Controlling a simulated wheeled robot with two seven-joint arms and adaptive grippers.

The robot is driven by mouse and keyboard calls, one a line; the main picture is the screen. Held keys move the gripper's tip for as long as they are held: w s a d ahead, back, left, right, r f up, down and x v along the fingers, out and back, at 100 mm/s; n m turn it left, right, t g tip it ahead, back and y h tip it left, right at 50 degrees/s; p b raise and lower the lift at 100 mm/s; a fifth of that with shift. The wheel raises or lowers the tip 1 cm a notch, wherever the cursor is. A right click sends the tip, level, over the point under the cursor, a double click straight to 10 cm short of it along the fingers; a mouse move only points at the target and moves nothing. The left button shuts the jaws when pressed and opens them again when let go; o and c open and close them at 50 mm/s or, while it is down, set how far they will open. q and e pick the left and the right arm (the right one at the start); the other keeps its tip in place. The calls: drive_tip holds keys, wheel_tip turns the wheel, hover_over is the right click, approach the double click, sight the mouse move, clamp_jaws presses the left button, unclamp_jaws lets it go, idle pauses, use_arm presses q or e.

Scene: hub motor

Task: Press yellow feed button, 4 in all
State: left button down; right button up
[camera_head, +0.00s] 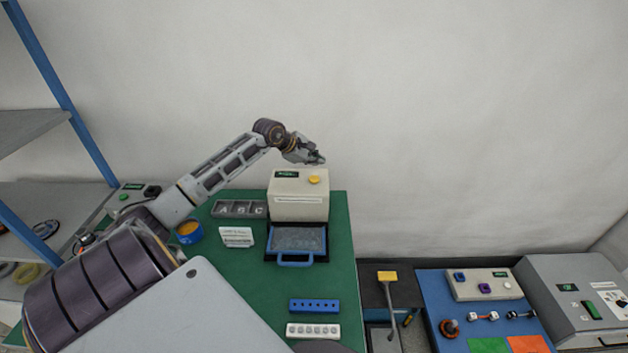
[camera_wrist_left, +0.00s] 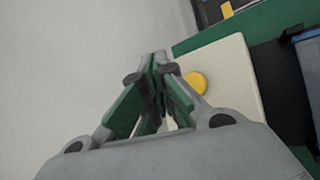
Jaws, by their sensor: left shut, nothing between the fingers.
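The yellow feed button (camera_head: 314,179) is a round cap on top of a cream box (camera_head: 298,205) at the back of the green table. My left gripper (camera_head: 318,160) is shut and empty, above the box and a little behind the button in the head view. In the left wrist view the shut fingertips (camera_wrist_left: 158,58) point past the cream box top (camera_wrist_left: 235,75), and the yellow button (camera_wrist_left: 196,83) shows just right of the fingers. The fingers appear apart from the button. My right gripper is not in view.
In front of the box is a blue-handled tray (camera_head: 297,261). A grey compartment tray (camera_head: 238,209), a white card (camera_head: 237,237) and a blue tape roll (camera_head: 188,232) lie to the left. Blue and white hole blocks (camera_head: 314,306) lie at the front.

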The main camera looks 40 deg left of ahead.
sight(316, 179)
use_arm(q)
drive_tip(key=shift+f, duration=0.85)
drive_tip(key=shift+f+b, duration=0.55)
drive_tip(key=shift+b, duration=0.15)
drive_tip(key=shift+f+b, duration=0.35)
drive_tip(key=shift+f, duration=0.3)
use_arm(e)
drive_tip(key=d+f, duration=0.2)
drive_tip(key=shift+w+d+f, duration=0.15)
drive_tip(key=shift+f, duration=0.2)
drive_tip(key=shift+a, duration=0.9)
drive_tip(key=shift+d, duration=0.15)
